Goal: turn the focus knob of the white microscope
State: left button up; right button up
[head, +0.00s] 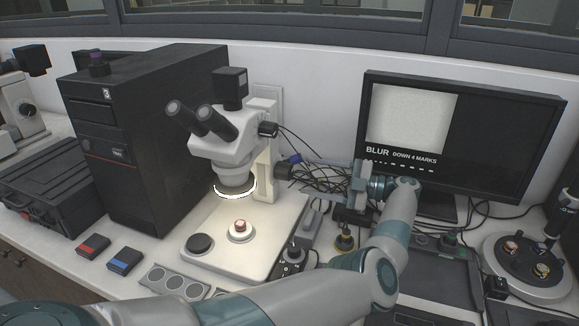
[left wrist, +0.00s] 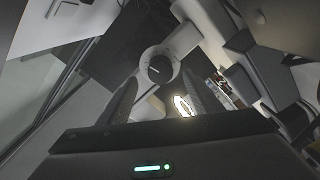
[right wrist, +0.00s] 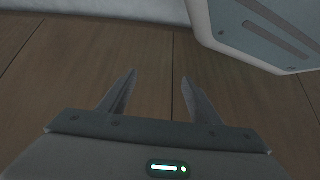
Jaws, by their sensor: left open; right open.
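The white microscope (head: 222,150) stands left of centre in the head view, its ring lamp lit over a small sample on the base. In the left wrist view a round dark focus knob (left wrist: 158,68) with a pale pointer line and grey rim faces me. A dark knob (head: 284,172) shows on the column's right side in the head view. My left gripper (head: 352,188) is right of the microscope, pointing at it. Its open fingers (left wrist: 160,95) frame the knob from a distance, apparently not touching. My right gripper (right wrist: 160,80) is open and empty, facing brown wooden panels.
A black computer tower (head: 150,150) stands left of the microscope.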

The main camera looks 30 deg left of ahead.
aim_at(291, 172)
pick_arm(q)
jog(key=p+x, duration=0.1)
jog(key=x, duration=0.1)
jog(key=shift+s+a+r, duration=0.1)
jog(key=shift+a+r, duration=0.1)
jog(key=shift+a, duration=0.1)
jog(key=p+x, duration=0.1)
jog(key=x, duration=0.1)
jog(key=p+x, duration=0.1)
jog(key=x, duration=0.1)
jog(key=shift+a+f, duration=0.25)
jog(key=shift+a, duration=0.1)
pick_arm(e)
jog(key=s+d+f+g, duration=0.1)
jog(key=s+d+f, duration=0.1)
jog(key=s, duration=0.4)
jog(key=shift+s+g, duration=0.3)
jog(key=shift+s, duration=0.1)
pick_arm(q)
jog(key=shift+c, duration=0.7)
pick_arm(e)
jog(key=shift+d+f, duration=0.1)
pick_arm(q)
jog(key=c, duration=0.9)
pick_arm(e)
jog(key=shift+w, duration=0.1)
